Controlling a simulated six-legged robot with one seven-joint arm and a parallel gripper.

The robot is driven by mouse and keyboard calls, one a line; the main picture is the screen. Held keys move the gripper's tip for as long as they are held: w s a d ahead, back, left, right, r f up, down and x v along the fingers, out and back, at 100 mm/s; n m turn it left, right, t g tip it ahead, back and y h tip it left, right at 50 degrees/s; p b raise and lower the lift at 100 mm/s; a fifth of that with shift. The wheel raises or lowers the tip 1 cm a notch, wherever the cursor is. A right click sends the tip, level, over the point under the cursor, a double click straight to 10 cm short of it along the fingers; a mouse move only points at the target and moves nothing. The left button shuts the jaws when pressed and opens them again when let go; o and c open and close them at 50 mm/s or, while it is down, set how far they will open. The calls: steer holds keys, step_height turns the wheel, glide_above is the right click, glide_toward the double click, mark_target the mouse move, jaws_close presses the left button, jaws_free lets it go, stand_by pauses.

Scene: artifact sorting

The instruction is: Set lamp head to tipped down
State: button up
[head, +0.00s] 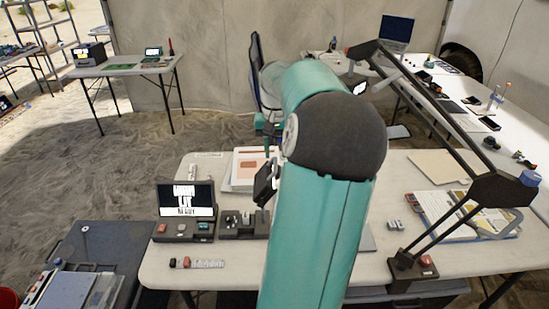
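The desk lamp stands on the right of the near table, its dark base (404,266) near the front edge with a red button on it. Its black arm rises right to an elbow joint (500,188), then runs up and left. The small dark lamp head (362,50) is at the top end of that arm; its exact tilt is hard to tell. My teal arm crosses the middle of the view. My gripper (265,185) is a dark shape left of my arm, over the near table and well away from the lamp head. Its fingers are mostly hidden.
Another table with a laptop (395,32) lies behind. A dark case (95,250) stands left; sandy floor is open beyond.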

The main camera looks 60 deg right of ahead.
mark_target(268, 178)
step_height(268, 178, down, 2)
steer(key=shift+s+f, duration=0.1)
steer(key=shift+f, duration=0.15)
steer(key=shift+w+f, duration=0.2)
steer(key=shift+f, duration=0.15)
steer(key=shift+s, duration=0.1)
jaws_close()
steer(key=shift+s+d+f+t, duration=0.15)
steer(key=shift+s+t, duration=0.2)
steer(key=shift+t, duration=0.05)
jaws_free()
